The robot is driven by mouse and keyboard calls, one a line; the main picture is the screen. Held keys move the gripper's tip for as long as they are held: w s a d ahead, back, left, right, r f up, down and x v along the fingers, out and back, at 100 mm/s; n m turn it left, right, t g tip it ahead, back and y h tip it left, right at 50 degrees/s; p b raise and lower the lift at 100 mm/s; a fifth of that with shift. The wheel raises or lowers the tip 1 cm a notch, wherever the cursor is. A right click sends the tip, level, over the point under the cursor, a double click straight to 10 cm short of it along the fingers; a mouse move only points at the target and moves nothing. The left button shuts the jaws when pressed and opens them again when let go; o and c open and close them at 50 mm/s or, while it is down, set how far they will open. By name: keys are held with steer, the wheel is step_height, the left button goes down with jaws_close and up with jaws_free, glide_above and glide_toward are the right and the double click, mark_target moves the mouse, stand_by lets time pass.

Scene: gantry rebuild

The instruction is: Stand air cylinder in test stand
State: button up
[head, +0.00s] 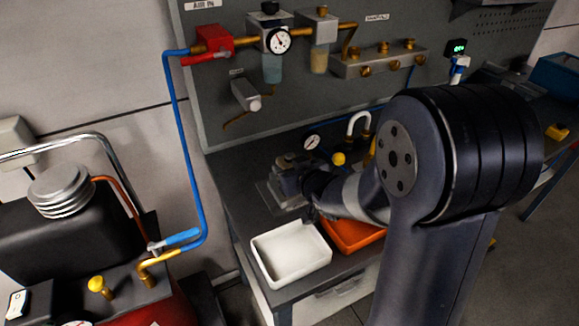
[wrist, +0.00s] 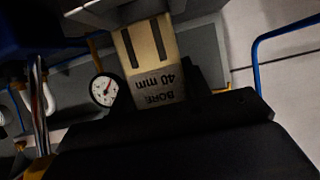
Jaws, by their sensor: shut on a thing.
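The air cylinder (wrist: 158,88) shows in the wrist view as a pale block with dark slots and a label reading "BORE 40 mm", upside down in the picture. My gripper (wrist: 165,100) is shut on it, its dark body filling the lower part of that view. A grey block (wrist: 115,8) meets the cylinder's far end; I cannot tell whether it is seated there. In the head view my gripper (head: 308,182) is at a grey fixture on a base plate (head: 268,197) on the bench, apparently the test stand. My arm hides part of this spot.
A white tray (head: 290,254) and an orange tray (head: 352,236) sit at the bench front. A pressure gauge (head: 312,141), a white bent hose (head: 357,122) and a yellow knob (head: 339,158) stand behind. A blue hose (head: 180,130) hangs at left.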

step_height(320, 180, down, 3)
steer(key=b, duration=0.3)
steer(key=shift+f, duration=0.15)
steer(key=o, duration=1.4)
steer(key=shift+s, duration=0.15)
